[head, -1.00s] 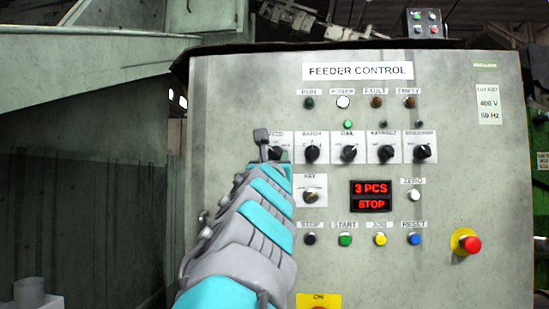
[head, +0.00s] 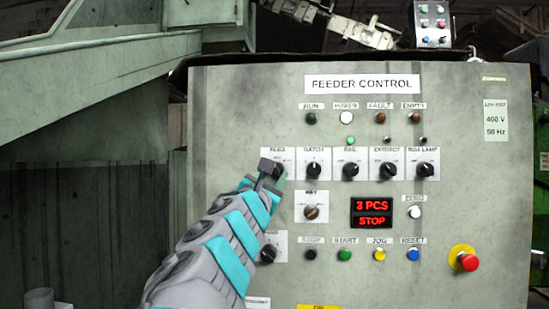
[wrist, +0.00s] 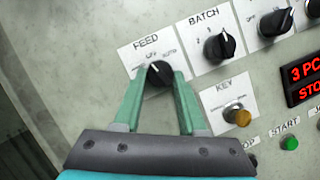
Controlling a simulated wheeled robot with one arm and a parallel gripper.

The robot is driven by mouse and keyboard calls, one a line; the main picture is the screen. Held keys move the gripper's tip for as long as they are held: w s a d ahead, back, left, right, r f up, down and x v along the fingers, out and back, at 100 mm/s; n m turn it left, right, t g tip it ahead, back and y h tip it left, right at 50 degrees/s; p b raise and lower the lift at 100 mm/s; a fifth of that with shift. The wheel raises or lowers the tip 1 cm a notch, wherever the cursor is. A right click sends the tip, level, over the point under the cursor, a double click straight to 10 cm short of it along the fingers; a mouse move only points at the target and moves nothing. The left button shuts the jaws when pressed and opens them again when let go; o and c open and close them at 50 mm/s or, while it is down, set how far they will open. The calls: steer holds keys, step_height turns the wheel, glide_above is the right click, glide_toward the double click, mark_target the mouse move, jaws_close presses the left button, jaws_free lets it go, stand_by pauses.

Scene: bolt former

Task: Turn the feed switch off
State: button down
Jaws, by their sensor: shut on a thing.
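The feed switch (wrist: 157,74) is a black rotary knob on a white plate marked FEED, at the upper left of the panel. In the wrist view the two green fingers of my gripper (wrist: 157,80) are on either side of the knob and shut on it. The plate's position marks are small, with OFF at the top middle; I cannot tell exactly where the knob points. In the head view my gripper (head: 270,170) covers most of the switch, and only the top of its plate (head: 274,153) shows.
The BATCH knob (wrist: 219,45) is close to the right of the feed switch. The KEY switch (wrist: 236,115) is below right. The display (head: 372,213) reads 3 PCS and STOP. A red emergency button (head: 467,261) is at the lower right of the panel.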

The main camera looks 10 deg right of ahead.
steer(key=shift+a+r+m+g+h+p, duration=0.1)
steer(key=shift+m+g+h+p, duration=0.3)
steer(key=shift+m, duration=0.6)
steer(key=shift+a+m+g+h+p, duration=0.15)
steer(key=shift+m+g+p, duration=0.35)
steer(key=shift+m, duration=0.5)
steer(key=shift+d+h, duration=0.15)
steer(key=shift+h, duration=0.1)
steer(key=shift+c, duration=2.3)
jaws_free()
